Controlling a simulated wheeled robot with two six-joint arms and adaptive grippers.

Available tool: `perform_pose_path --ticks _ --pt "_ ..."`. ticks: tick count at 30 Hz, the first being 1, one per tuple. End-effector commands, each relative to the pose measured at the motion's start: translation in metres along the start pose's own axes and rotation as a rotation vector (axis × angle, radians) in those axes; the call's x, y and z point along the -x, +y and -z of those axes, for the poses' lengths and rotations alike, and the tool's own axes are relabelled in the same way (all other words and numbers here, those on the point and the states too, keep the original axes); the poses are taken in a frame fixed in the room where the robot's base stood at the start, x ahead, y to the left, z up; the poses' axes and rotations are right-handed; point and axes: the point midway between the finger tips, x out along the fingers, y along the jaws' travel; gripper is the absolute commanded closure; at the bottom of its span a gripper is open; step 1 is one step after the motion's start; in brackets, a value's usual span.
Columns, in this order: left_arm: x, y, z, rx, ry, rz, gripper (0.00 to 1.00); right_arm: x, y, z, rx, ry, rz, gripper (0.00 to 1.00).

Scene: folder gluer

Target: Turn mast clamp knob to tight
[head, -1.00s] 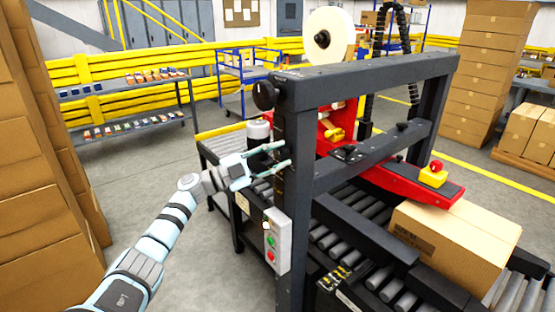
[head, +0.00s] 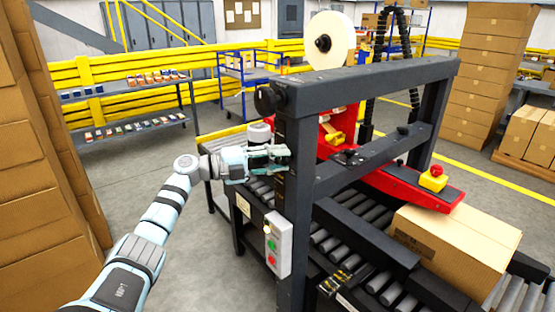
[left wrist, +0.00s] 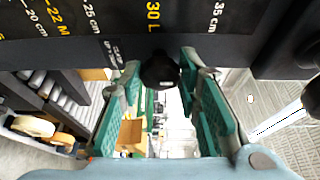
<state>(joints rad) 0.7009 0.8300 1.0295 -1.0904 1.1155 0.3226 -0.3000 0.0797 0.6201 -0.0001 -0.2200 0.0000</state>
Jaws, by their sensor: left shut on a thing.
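The mast clamp knob (left wrist: 160,70) is small, round and black. In the left wrist view it sits between my fingertips, in front of the dark mast (left wrist: 190,40) with its printed scale. My left gripper (left wrist: 158,85) is shut on this knob, one green-padded finger on each side. In the head view my left gripper (head: 278,158) is at the left side of the dark upright mast (head: 289,200), where its fingers hide the knob. Which way the knob is turned I cannot tell. My right gripper is not in view.
Another black knob (head: 267,99) sticks out at the mast top, above my gripper. A grey button box (head: 278,244) is below it. A carton (head: 455,245) lies on the roller conveyor at right. Stacked boxes (head: 40,120) stand at left; the floor between is clear.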

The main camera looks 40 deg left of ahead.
Motion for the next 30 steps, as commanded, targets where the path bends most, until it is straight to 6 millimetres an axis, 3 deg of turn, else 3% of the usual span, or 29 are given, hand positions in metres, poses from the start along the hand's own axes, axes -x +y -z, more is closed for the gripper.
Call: perform_pose_path --ticks 13,14,17,26,30 --pt "0.000 0.001 0.000 -0.012 0.001 -0.006 0.97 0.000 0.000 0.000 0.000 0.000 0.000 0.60" --pt "0.000 0.001 0.000 -0.012 0.001 -0.006 0.68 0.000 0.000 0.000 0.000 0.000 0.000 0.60" --pt "0.000 0.001 0.000 -0.012 0.001 -0.006 0.52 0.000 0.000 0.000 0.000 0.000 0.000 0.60" --pt "0.001 0.000 0.000 -0.011 0.000 -0.005 0.50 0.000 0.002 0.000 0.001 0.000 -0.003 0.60" --pt "0.015 0.001 -0.001 -0.011 -0.002 -0.008 0.50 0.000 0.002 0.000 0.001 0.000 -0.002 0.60"
